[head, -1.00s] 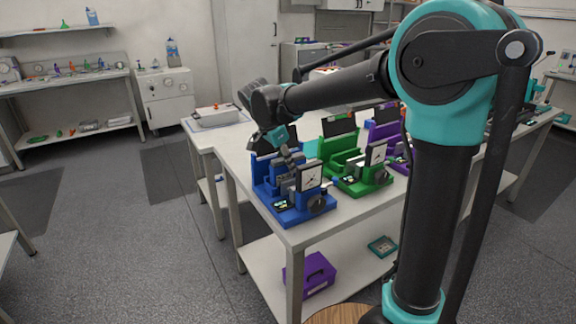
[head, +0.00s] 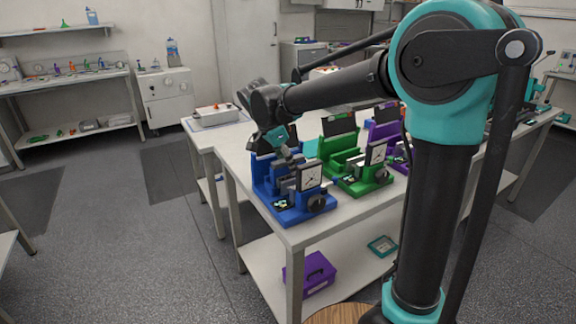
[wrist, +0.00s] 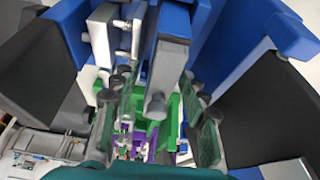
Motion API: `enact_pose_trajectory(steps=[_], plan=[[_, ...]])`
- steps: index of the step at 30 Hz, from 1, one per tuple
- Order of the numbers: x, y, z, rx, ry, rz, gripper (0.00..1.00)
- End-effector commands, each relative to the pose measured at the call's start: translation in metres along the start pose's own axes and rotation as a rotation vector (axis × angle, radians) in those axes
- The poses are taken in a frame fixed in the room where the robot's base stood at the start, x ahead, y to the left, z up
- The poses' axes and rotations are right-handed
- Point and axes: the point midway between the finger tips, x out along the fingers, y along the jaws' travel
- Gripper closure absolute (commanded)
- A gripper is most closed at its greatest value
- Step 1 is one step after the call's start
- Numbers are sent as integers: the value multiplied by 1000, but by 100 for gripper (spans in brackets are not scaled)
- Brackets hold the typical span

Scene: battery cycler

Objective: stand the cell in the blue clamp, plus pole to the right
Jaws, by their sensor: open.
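The blue clamp (head: 290,213) stands at the near left corner of the workbench, with a white dial (head: 310,176) on its front right. My gripper (head: 289,156) reaches down into it from above. In the wrist view my open gripper (wrist: 158,122) has its green-padded fingers on either side of a grey bar with a rounded end (wrist: 166,72). Blue clamp walls (wrist: 235,40) rise close around the fingers. I cannot tell whether the bar belongs to the clamp or is the cell. The cell and its plus pole cannot be made out for certain.
A green clamp (head: 362,182) stands just right of the blue one, with a purple clamp (head: 385,132) beyond. The workbench (head: 330,222) has little bare room in front. A purple box (head: 310,273) sits on the shelf below.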

Motion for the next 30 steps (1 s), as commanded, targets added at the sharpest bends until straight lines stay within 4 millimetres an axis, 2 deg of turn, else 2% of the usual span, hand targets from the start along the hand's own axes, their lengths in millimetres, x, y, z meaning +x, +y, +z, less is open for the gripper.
enact_pose_trajectory(steps=[15, 21, 30], plan=[[-95, 0, 0, -2, 0, 0, 56], [-112, 0, 0, -1, 0, 0, 56], [-115, 0, 0, 0, 0, 0, 56]])
